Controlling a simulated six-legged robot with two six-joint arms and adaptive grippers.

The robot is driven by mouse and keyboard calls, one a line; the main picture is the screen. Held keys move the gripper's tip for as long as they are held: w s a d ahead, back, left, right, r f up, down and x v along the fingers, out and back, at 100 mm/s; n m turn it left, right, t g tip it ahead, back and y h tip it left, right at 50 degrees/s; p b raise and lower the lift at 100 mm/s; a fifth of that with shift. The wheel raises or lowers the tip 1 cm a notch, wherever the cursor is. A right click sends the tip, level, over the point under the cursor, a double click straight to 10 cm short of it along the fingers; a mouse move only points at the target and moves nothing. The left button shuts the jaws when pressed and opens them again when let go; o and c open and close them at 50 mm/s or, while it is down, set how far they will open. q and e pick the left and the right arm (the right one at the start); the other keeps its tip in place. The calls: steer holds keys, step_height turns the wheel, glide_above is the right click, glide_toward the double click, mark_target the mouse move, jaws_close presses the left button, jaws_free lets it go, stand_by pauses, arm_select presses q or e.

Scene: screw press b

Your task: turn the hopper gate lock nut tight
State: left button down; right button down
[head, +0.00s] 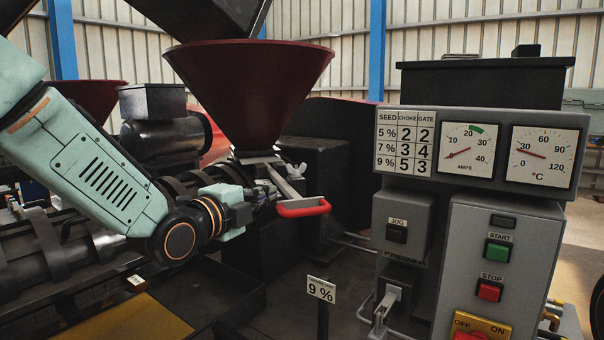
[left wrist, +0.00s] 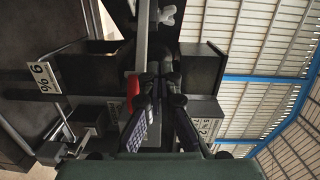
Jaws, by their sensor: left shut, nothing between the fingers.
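The lock nut, a pale wing nut (head: 297,169), sits beside the gate slide under the dark red hopper (head: 249,85). It also shows at the top of the left wrist view (left wrist: 167,15). The gate slide (head: 285,184) is a grey flat bar ending in a red handle (head: 303,208). The handle is partly hidden behind my fingers in the left wrist view (left wrist: 132,92). My left gripper (head: 270,190) is shut and empty, just left of the slide and a little below the nut. In the left wrist view its fingertips (left wrist: 165,68) are apart from the nut. My right gripper is not in view.
A grey control cabinet (head: 505,250) with gauges, a choke and gate chart (head: 406,141) and buttons stands at right. A "9 %" sign (head: 321,290) stands low in the middle. The press barrel (head: 60,260) lies under my left arm. Open floor shows between sign and cabinet.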

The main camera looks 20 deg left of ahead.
arm_select(q)
steer(key=r, duration=0.1)
glide_toward(296, 167)
steer(key=d, duration=0.3)
steer(key=w+p, duration=0.1)
steer(key=w, duration=0.1)
steer(key=w+a, duration=0.1)
steer(key=w, duration=0.1)
steer(key=shift+a+f+p, duration=0.1)
steer(key=shift+p, duration=0.25)
steer(key=shift+w+a+f, duration=0.1)
steer(key=shift+w+a, duration=0.05)
steer(key=shift+w, duration=0.6)
steer(key=shift+a, duration=0.1)
steer(key=shift+s, duration=0.1)
steer(key=shift+m+h+p, duration=0.3)
steer(key=shift+m+p, duration=0.1)
steer(key=shift+a+h, duration=0.25)
steer(key=shift+h, duration=0.05)
steer(key=shift+m+h+p, duration=0.3)
steer(key=shift+m, duration=0.2)
